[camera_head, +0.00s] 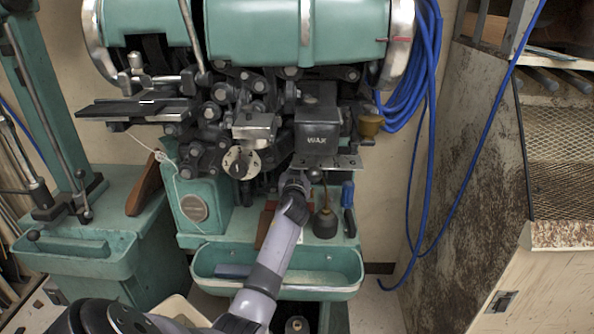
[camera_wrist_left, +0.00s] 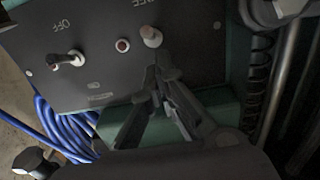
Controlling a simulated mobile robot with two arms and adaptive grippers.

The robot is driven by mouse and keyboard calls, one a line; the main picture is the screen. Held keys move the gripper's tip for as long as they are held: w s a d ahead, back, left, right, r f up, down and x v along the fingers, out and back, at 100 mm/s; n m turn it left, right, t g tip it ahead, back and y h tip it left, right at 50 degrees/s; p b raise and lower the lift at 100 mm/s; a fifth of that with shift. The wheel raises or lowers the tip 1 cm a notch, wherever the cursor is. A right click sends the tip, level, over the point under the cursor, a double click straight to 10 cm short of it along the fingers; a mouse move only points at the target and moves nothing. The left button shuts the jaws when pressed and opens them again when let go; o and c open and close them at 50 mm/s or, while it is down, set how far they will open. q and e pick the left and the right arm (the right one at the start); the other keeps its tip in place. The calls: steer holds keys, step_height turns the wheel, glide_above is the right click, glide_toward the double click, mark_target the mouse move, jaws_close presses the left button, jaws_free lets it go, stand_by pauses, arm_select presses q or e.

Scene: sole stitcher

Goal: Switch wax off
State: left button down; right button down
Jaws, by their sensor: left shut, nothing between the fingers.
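The dark box labelled WAX (camera_head: 320,118) sits on the front of the green stitching machine (camera_head: 270,35) in the head view. In the left wrist view a dark panel (camera_wrist_left: 95,85) shows upside down. It carries a toggle switch (camera_wrist_left: 68,60) by the label OFF, a red button (camera_wrist_left: 122,45) and a pale, round-ended part (camera_wrist_left: 151,36) under a cut-off label. My left gripper (camera_wrist_left: 158,72) is shut and empty, its fingertips just below that pale part; contact cannot be told. In the head view my left arm reaches up to below the WAX box, with the fingertips hidden.
Blue cables (camera_head: 425,60) hang right of the machine and also show in the wrist view (camera_wrist_left: 65,130). A green tray (camera_head: 335,290) lies below the machine. A dark oil can (camera_head: 325,222) stands close to my arm.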

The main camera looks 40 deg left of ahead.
stand_by(0.3)
arm_select(q)
steer(key=shift+r+p, duration=0.5)
steer(key=shift+r, duration=0.1)
steer(key=p+v, duration=0.3)
steer(key=v, duration=0.7)
steer(key=shift+f, duration=0.1)
stand_by(0.6)
